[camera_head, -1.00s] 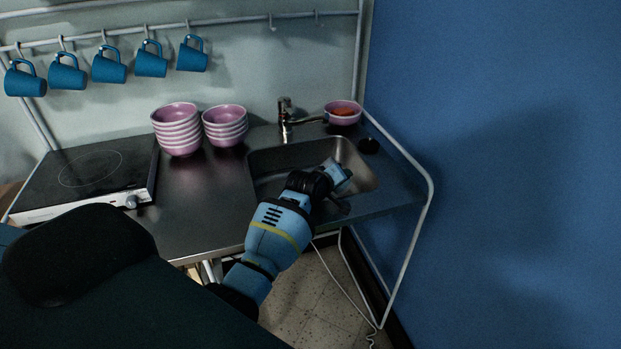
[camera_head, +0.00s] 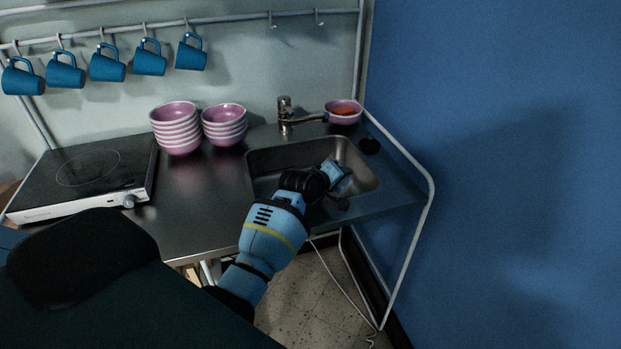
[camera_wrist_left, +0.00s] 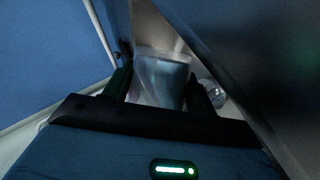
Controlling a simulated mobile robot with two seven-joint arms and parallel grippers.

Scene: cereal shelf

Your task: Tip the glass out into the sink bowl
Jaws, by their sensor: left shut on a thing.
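My left gripper (camera_head: 341,187) reaches in from the lower left over the sink bowl (camera_head: 262,163). In the left wrist view, the gripper (camera_wrist_left: 160,88) has its two dark fingers on either side of a clear, greyish glass (camera_wrist_left: 160,78) and is shut on it. In the head view, the gripper and wrist mostly hide the glass, so I cannot tell its exact tilt or whether anything is in it. My right gripper is not in view.
A faucet (camera_head: 287,117) stands behind the sink, beside a pink bowl (camera_head: 343,117) with something orange in it. Two stacks of pink bowls (camera_head: 176,130) stand left of the sink, then a hotplate (camera_head: 85,177). Blue mugs (camera_head: 107,65) hang above. A blue wall (camera_head: 500,150) is right.

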